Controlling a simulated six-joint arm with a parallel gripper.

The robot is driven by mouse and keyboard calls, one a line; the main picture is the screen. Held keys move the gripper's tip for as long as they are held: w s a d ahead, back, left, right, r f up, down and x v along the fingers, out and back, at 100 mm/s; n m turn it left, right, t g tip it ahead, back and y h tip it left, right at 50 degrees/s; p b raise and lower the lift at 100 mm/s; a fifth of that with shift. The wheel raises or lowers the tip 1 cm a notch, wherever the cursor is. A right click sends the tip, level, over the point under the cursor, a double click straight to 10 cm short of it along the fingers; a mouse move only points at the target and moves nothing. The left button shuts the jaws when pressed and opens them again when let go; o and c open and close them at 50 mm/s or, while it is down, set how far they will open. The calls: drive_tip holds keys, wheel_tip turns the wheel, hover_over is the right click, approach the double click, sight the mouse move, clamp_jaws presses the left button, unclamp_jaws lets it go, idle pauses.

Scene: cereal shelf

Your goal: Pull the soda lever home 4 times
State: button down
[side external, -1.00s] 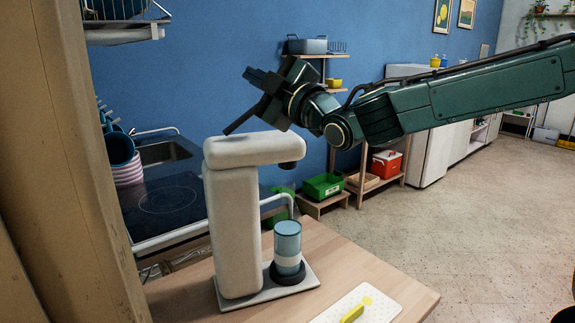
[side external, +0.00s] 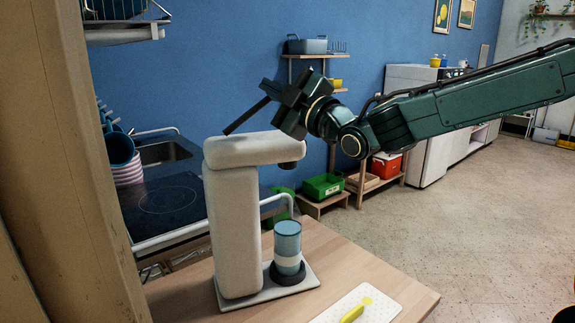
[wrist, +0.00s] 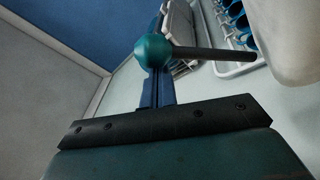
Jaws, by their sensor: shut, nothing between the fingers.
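The soda machine (side external: 232,220) is a pale upright column with a rounded head, standing on the wooden counter. Its lever (side external: 246,115) is a dark rod that leans up and to the right from the head. In the wrist view the lever's teal ball knob (wrist: 152,50) shows in front of my narrow fingers. A blue cup (side external: 287,240) stands under the spout. My gripper (side external: 267,86) is shut and empty at the lever's upper end, and hides the knob in the side view. I cannot tell whether it touches the knob.
A white board (side external: 375,304) with a yellow item lies at the counter's front right. A wooden post (side external: 75,160) stands at the left. A sink and stove top are behind the machine. The air right of the machine's head is clear below my arm.

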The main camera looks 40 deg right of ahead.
drive_tip(key=shift+s+d+f, duration=0.1)
drive_tip(key=shift+d+f, duration=0.25)
drive_tip(key=shift+f, duration=0.05)
drive_tip(key=shift+s+d+f, duration=0.1)
drive_tip(key=shift+d+f, duration=0.25)
drive_tip(key=shift+f, duration=0.25)
drive_tip(key=shift+s+d+f, duration=0.1)
drive_tip(key=shift+d+f, duration=0.2)
drive_tip(key=shift+f, duration=0.25)
drive_tip(key=shift+s+d+f, duration=0.1)
drive_tip(key=shift+d+f, duration=0.15)
drive_tip(key=shift+f, duration=0.5)
drive_tip(key=shift+s+d+f, duration=0.1)
drive_tip(key=shift+d+f, duration=0.15)
drive_tip(key=shift+f, duration=0.6)
